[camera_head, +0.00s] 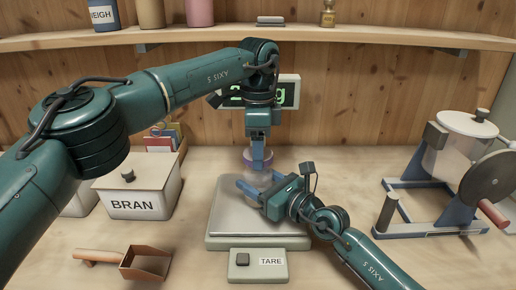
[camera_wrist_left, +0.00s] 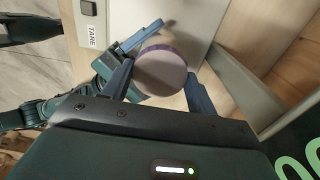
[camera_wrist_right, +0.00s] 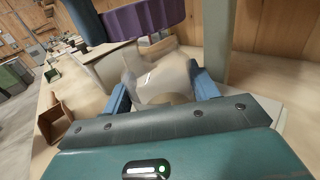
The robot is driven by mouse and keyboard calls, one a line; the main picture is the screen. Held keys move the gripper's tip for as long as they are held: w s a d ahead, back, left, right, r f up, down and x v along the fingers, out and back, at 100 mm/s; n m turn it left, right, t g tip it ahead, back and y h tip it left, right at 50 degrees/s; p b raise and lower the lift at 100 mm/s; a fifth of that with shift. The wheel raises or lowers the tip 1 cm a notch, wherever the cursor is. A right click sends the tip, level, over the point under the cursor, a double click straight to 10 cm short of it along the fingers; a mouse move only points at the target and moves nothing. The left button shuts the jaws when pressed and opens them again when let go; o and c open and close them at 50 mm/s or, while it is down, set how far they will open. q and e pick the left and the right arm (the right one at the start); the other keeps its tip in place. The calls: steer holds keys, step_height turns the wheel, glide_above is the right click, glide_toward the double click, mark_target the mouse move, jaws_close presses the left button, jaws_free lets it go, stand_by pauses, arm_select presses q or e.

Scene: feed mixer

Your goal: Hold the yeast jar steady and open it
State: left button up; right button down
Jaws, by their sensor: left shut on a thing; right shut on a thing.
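The yeast jar (camera_head: 259,180) is a clear, pale jar with a purple lid (camera_wrist_left: 160,70). It stands over the scale plate. My left gripper (camera_head: 262,162) points down from above and is shut on the purple lid. My right gripper (camera_head: 256,187) comes in low from the right and is shut around the jar's body, which shows between its blue fingers in the right wrist view (camera_wrist_right: 160,75). The lid's purple side (camera_wrist_right: 145,20) is at the top of that view.
The scale (camera_head: 228,222) has a TARE box (camera_head: 258,265) in front and a partly hidden display (camera_head: 289,93) behind. A BRAN bin (camera_head: 136,190) and a wooden scoop (camera_head: 145,262) are at left. A cranked mixer (camera_head: 450,170) stands at right. A shelf (camera_head: 340,34) runs above.

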arm_select(q)
steer(key=shift+r, duration=2)
arm_select(e)
steer(key=shift+c, duration=1.8)
jaws_free()
arm_select(q)
steer(key=shift+f, duration=0.2)
arm_select(e)
steer(key=v, duration=1)
steer(key=shift+s+d+f, duration=0.1)
steer(key=shift+s+d, duration=0.15)
arm_select(q)
steer(key=shift+f, duration=0.1)
arm_select(e)
steer(key=shift+s+d, duration=0.45)
